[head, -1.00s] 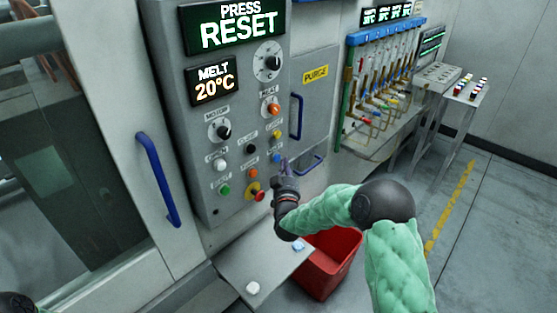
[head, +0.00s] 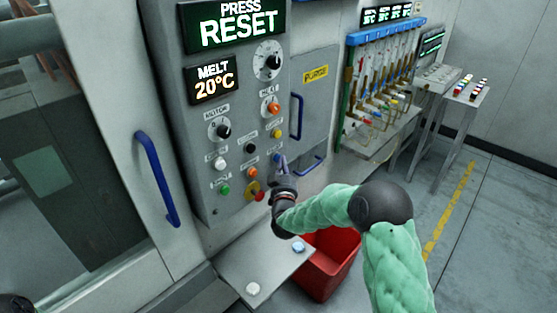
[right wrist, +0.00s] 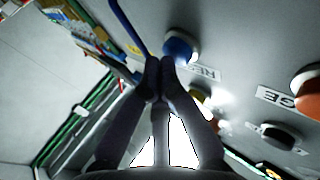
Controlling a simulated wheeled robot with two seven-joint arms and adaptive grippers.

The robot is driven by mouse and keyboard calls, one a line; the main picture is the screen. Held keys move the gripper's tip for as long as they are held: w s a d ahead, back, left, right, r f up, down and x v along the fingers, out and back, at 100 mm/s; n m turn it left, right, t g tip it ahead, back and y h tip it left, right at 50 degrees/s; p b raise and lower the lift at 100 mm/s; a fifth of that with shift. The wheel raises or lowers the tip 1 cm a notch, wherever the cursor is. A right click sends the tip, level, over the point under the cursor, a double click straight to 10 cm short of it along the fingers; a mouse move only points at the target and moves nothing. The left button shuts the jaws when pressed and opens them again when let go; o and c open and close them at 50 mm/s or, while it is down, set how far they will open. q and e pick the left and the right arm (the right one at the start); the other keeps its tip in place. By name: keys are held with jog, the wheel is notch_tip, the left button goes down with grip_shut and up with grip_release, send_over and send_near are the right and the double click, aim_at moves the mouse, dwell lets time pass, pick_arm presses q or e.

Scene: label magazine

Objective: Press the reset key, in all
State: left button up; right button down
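The reset key is a round blue button (head: 277,158) low on the right side of the grey control panel (head: 190,130). A display (head: 238,25) at the top of the panel reads PRESS RESET. My right gripper (head: 283,165) is shut and empty, with its fingertips just beside the blue button. In the right wrist view, the fingertips (right wrist: 160,64) meet in front of the panel, next to the lower left of the blue button (right wrist: 181,47) and its RES... label. I cannot tell whether they touch it.
Orange (head: 252,173), black, white, green and yellow buttons and a red emergency knob (head: 259,196) crowd the panel nearby. Blue handles (head: 298,115) stick out to the right. A shelf (head: 265,272) and a red bin (head: 330,262) are below.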

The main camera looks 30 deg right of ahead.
jog(key=shift+w+a, duration=0.1)
jog(key=shift+w, duration=0.15)
jog(key=shift+s, duration=0.15)
dwell(0.5)
jog(key=shift+s+d+b, duration=0.3)
jog(key=shift+s+b, duration=0.1)
jog(key=shift+s, duration=0.3)
jog(key=shift+s+d+b, duration=0.15)
jog(key=shift+s+d, duration=0.15)
jog(key=shift+s, duration=0.5)
jog(key=shift+s+d+b, duration=0.2)
jog(key=shift+s+d, duration=0.05)
jog(key=shift+s, duration=0.5)
jog(key=shift+s+d+b, duration=0.15)
jog(key=shift+s+d, duration=0.15)
jog(key=shift+s, duration=0.5)
